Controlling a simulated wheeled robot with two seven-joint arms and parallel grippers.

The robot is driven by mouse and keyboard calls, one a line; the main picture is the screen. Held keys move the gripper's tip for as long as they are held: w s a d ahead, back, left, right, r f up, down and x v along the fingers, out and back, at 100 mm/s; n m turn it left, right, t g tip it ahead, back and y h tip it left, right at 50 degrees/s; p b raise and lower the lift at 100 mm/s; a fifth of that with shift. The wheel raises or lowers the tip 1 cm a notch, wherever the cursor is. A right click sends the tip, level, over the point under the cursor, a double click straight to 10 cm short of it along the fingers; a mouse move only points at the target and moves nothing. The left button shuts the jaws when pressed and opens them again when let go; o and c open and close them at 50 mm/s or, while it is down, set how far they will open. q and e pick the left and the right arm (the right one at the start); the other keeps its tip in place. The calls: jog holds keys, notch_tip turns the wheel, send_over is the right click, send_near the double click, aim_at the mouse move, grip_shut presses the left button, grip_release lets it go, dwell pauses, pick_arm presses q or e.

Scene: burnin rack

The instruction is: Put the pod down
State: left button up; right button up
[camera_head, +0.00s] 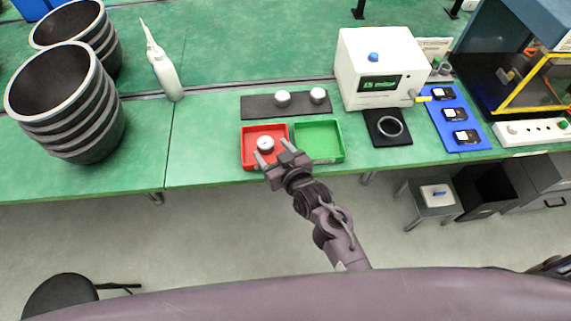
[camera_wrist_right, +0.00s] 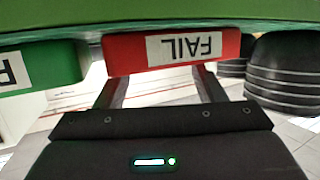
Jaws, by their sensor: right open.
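A white round pod (camera_head: 265,144) sits in the red tray (camera_head: 246,131), towards its front middle. My right gripper (camera_head: 271,150) is open at the front of this tray, its fingers apart near the pod. Whether the fingers touch the pod cannot be told. In the right wrist view the open fingers (camera_wrist_right: 158,80) reach towards the red tray front (camera_wrist_right: 125,54), which bears an upside-down FAIL label; the pod is hidden there. Two more white pods (camera_head: 282,98) (camera_head: 318,95) stand on a dark strip (camera_head: 258,107) behind the trays. My left gripper is not in view.
A green tray (camera_head: 318,140) adjoins the red one and looks empty. A white timer box (camera_head: 380,65), a black pad with a ring (camera_head: 390,127) and a blue board (camera_head: 457,117) stand to the right. Stacked black buckets (camera_head: 70,110) and a white bottle (camera_head: 162,70) stand left.

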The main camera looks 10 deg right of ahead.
jog(key=v, duration=0.9)
jog(key=shift+s+b, duration=0.25)
jog(key=shift+b, duration=0.2)
jog(key=shift+d+r, duration=0.1)
jog(key=shift+r, duration=0.05)
